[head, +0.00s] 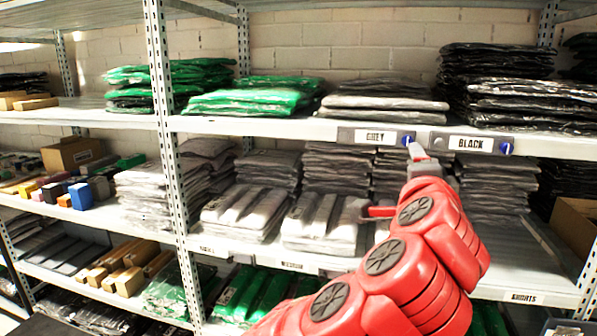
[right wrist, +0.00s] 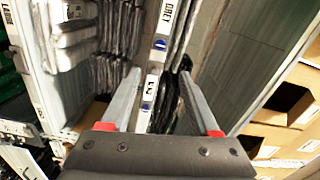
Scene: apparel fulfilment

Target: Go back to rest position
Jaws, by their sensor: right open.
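My right arm reaches up from the bottom of the head view. Its gripper (head: 394,180) is in front of the shelf, near the edge below the grey label (head: 374,137). In the right wrist view the gripper (right wrist: 160,73) has its two fingers spread apart with nothing between them, and the shelf edge with its labels shows behind. The arm hides part of the folded stacks on the middle shelf. My left gripper is in neither view.
The upper shelf (head: 250,125) holds green packs (head: 255,97), grey packs (head: 385,103) and black packs (head: 497,85). The middle shelf holds folded grey stacks (head: 325,222). A metal upright (head: 163,110) stands left of the arm. Cardboard boxes (right wrist: 285,105) show at the right in the wrist view.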

